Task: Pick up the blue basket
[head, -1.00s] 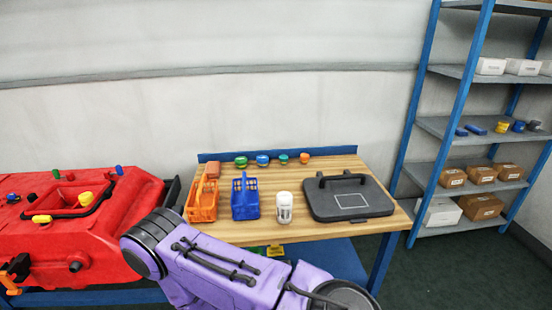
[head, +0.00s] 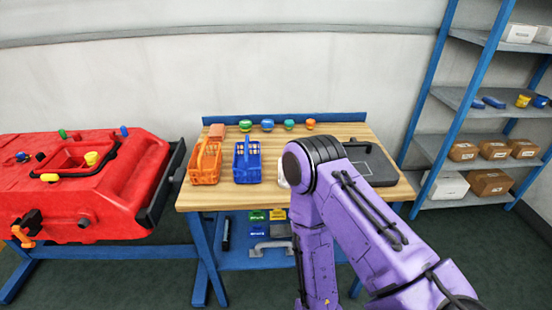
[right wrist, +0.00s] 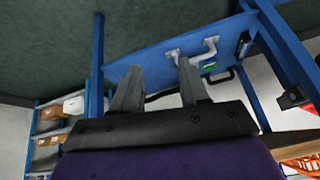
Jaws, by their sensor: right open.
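The blue basket (head: 247,164) stands upright on the wooden table (head: 222,198), right of the orange basket (head: 206,164), its handle up. My right arm passes in front of the table to the right of the blue basket, clear of it in the picture. In the right wrist view my right gripper (right wrist: 160,67) is open with nothing between its fingers; the blue shelf below the tabletop lies beyond them. The blue basket cannot be made out there. The head view does not show my right gripper's fingers. My left gripper is in neither view.
A white bottle (head: 282,172) and a black case (head: 376,166) are partly hidden behind my right arm. A red machine (head: 90,190) stands left; a shelf rack (head: 450,130) stands right.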

